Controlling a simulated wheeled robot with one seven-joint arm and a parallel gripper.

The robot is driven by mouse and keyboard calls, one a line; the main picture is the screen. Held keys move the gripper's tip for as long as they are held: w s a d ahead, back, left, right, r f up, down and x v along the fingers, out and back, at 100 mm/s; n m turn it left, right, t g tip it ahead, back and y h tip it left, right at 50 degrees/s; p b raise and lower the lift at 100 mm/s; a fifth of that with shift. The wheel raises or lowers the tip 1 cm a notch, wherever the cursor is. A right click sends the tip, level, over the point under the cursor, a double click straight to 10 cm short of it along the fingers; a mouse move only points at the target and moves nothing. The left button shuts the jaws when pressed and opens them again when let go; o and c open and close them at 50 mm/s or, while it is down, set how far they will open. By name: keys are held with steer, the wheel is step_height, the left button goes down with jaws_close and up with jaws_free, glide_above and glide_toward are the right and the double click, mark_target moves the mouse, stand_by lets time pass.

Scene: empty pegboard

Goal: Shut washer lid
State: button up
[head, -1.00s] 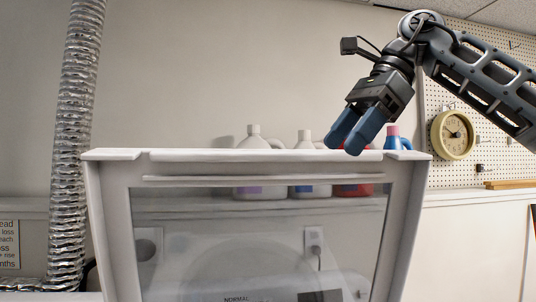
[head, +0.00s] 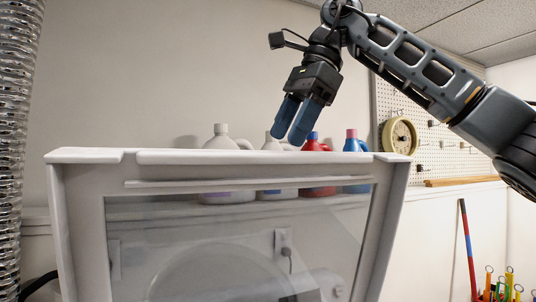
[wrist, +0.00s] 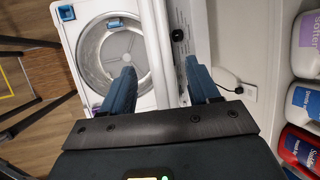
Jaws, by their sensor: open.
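The washer lid (head: 120,235) stands raised in the head view, with a white frame around a clear window. My gripper (head: 287,139) is open and empty, pointing down, its blue fingertips just above the lid's top edge right of centre. I cannot tell whether the tips are in front of or behind that edge, and no contact shows. In the wrist view the washer's open drum (wrist: 118,55) lies beyond my blue fingers (wrist: 160,88). The lower part of the lid is out of the head view.
Several detergent bottles (head: 216,138) stand on a shelf behind the lid. A pegboard with a round clock (head: 399,137) hangs at the right. A silver duct (head: 15,130) runs up the left side. A wall outlet (head: 283,243) shows through the window.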

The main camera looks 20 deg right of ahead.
mark_target(278, 151)
steer(key=p+x, duration=0.1)
steer(key=x, duration=0.4)
steer(key=shift+a+f, duration=0.2)
steer(key=shift+f, duration=0.1)
steer(key=shift+c, duration=0.2)
jaws_close()
